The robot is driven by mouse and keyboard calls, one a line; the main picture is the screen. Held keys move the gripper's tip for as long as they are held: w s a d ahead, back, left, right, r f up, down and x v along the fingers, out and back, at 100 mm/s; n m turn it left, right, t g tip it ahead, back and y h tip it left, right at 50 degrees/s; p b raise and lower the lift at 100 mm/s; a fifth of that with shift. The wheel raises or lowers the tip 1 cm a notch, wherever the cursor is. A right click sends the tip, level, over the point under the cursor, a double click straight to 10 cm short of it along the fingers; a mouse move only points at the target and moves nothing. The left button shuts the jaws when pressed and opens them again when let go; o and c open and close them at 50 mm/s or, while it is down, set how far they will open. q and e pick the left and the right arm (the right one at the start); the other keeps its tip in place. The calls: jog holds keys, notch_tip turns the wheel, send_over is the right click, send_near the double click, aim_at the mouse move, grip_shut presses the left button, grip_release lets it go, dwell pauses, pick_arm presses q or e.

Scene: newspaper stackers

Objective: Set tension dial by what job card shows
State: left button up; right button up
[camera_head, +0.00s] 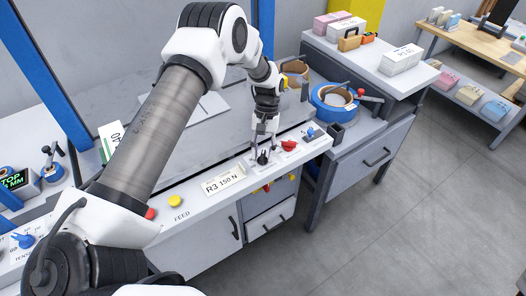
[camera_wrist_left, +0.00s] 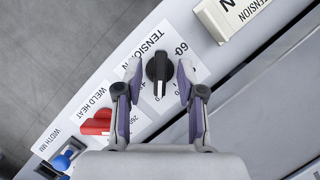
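The tension dial is a black knob beside the printed word TENSION, at the middle of the left wrist view (camera_wrist_left: 158,66). Its white pointer mark faces down in that view; the scale is partly hidden. In the head view the dial (camera_head: 263,158) sits on the white front panel. My left gripper (camera_head: 263,149) is over it, its fingers apart on either side of the knob, with small gaps visible in the wrist view (camera_wrist_left: 159,74). The job card (camera_head: 224,181) reads R3 150 N and stands left of the dial. My right gripper is not in view.
A red weld heat dial (camera_wrist_left: 97,123) and a blue width dial (camera_wrist_left: 64,161) are beside the tension dial on the panel (camera_head: 190,192). A yellow button (camera_head: 175,201) is near FEED. A blue reel (camera_head: 335,103) stands on the bench at right.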

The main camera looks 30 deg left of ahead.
pick_arm(q)
jog(key=v, duration=1.2)
jog(key=shift+s+f, duration=0.1)
